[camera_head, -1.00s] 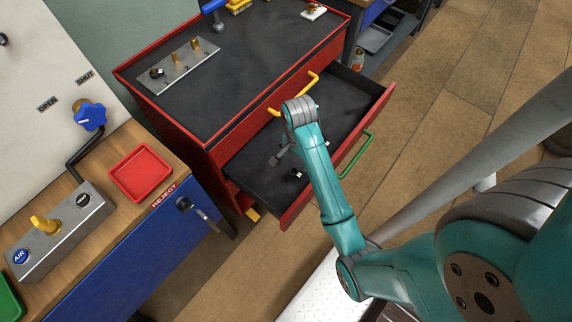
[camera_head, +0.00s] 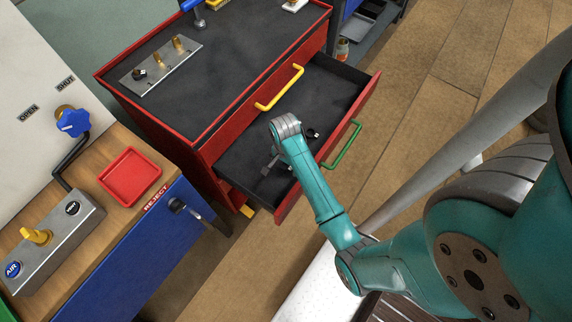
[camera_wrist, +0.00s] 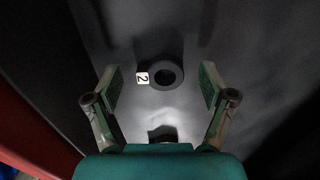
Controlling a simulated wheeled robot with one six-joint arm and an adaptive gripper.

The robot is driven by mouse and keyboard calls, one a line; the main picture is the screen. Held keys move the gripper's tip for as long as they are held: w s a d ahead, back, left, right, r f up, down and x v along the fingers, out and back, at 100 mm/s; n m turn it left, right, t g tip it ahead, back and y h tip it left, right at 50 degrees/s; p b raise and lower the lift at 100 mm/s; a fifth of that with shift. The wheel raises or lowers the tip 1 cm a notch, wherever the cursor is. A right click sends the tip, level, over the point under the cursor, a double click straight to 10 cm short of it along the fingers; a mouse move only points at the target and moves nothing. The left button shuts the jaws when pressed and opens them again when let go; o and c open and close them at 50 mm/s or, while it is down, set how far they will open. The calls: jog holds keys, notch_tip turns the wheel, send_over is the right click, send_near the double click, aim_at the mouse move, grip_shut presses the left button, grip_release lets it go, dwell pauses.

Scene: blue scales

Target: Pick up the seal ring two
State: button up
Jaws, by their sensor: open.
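Seal ring two is a thick black ring (camera_wrist: 166,74) with a white tag marked 2 at its left side, lying flat on the dark floor of the open drawer (camera_head: 338,92). My gripper (camera_wrist: 162,85) is open in the wrist view. Its green fingers stand on either side of the ring, apart from it, with nothing between them held. In the head view my gripper (camera_head: 269,163) is low in the near part of the drawer and partly hidden by my arm; the ring is not clearly distinguishable there.
Another small dark object with a white mark (camera_head: 313,133) lies farther back in the drawer. The drawer's red front with a green handle (camera_head: 342,146) and the red cabinet's yellow handle (camera_head: 281,88) are close to my arm. A red tray (camera_head: 131,174) is on the left bench.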

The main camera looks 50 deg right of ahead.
jog(key=shift+f, duration=0.15)
jog(key=c, duration=0.9)
